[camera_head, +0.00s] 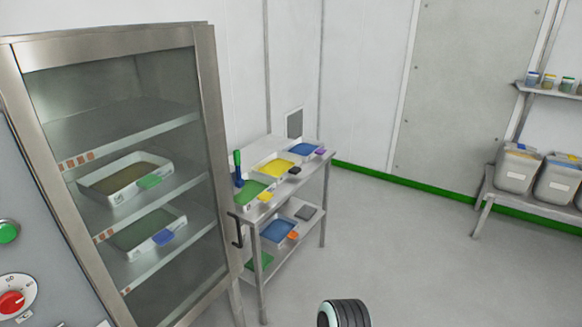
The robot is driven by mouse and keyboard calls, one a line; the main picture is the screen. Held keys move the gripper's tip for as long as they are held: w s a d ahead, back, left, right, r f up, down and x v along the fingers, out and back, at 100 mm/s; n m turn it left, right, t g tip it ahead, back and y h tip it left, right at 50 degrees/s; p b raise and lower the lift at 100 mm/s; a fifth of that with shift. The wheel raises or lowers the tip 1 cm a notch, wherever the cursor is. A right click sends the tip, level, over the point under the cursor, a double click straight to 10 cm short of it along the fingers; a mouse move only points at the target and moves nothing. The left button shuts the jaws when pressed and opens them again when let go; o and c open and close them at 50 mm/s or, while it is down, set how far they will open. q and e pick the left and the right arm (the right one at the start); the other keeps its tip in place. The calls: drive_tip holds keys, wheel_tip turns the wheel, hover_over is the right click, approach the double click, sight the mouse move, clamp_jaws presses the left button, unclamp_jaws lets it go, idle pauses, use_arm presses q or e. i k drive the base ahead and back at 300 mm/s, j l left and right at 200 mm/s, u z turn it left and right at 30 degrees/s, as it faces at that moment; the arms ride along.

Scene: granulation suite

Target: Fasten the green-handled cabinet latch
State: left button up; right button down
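A steel cabinet (209,130) with a glass front stands at the left, and its front looks closed. An upright green handle (237,158) with a blue lower part shows just right of the cabinet's edge, by the near end of a trolley. I cannot tell whether it is the latch on the cabinet or a tool on the trolley, nor whether it is fastened. A dark bent handle (237,236) shows lower down near the same edge. Neither of my grippers is in view; only a dark ribbed part of mine shows at the bottom centre.
Inside the cabinet, white trays (118,197) sit on shelves. The steel trolley (297,201) holds trays of coloured powder on two levels. A control panel (30,250) with a green button and red knob is far left. Bins (516,170) stand on a right-hand rack. Middle floor is clear.

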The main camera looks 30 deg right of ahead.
sight(239, 183)
drive_tip(key=z, duration=0.8)
drive_tip(key=i+l, duration=1.8)
drive_tip(key=i+l+z, duration=0.05)
